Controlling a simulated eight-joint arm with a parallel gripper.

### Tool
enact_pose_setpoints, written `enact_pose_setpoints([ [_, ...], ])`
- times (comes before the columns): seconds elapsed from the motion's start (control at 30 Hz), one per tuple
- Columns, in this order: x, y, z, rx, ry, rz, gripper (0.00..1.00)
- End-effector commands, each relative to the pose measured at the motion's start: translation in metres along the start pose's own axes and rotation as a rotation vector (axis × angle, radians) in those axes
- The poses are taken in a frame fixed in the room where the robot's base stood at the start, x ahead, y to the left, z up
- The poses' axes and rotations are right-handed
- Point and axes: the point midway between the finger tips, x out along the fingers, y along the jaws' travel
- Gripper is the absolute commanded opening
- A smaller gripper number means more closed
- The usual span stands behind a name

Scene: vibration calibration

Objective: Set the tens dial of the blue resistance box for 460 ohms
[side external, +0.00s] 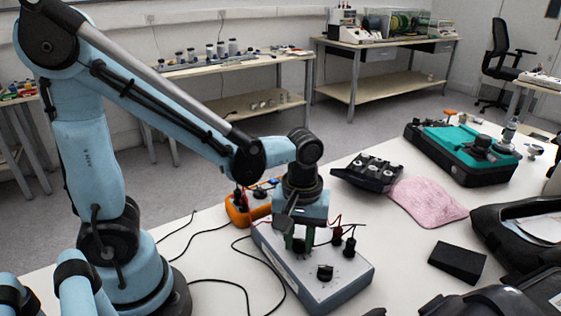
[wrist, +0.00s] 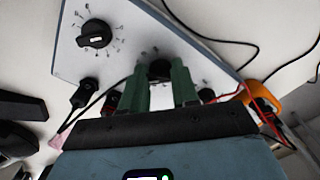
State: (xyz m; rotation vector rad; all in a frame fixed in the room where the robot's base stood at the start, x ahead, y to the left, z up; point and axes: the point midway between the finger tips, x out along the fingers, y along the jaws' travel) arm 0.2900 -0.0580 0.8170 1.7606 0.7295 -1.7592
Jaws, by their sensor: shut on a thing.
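The resistance box (side external: 345,283) has a pale top panel and blue-grey sides and lies on the white table. My gripper (side external: 299,245) points down over its top, with green fingers. In the wrist view my gripper (wrist: 159,82) is shut on a black dial knob (wrist: 160,68), one finger on each side. The fingers hide most of this knob and its pointer. A second black dial knob (wrist: 95,34) with a white mark and a ring of numbers stands free; it also shows in the side view (side external: 325,272). I cannot read which dial is the tens.
Black plugs (side external: 350,247) with leads stand on the box beside my gripper. An orange meter (side external: 247,208) is behind it, and loose black cables lie at left. A black wedge (side external: 458,262), a pink cloth (side external: 428,199) and a black-and-teal device (side external: 465,150) are to the right.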

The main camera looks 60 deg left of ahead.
Motion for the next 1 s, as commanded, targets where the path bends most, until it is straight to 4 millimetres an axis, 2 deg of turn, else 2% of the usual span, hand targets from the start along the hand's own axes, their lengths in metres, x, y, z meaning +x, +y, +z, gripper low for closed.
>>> enact_pose_setpoints([
  [0.33, 0.001, 0.000, 0.001, 0.000, -0.004, 0.000, 0.00],
  [0.37, 0.001, 0.000, 0.001, 0.001, -0.004, 0.000, 0.34],
  [0.5, 0.001, 0.000, 0.001, 0.001, -0.003, 0.000, 0.54],
  [0.83, -0.001, 0.000, 0.000, 0.000, -0.001, 0.000, 0.54],
  [1.0, -0.012, 0.000, 0.000, 0.000, -0.001, 0.000, 0.54],
])
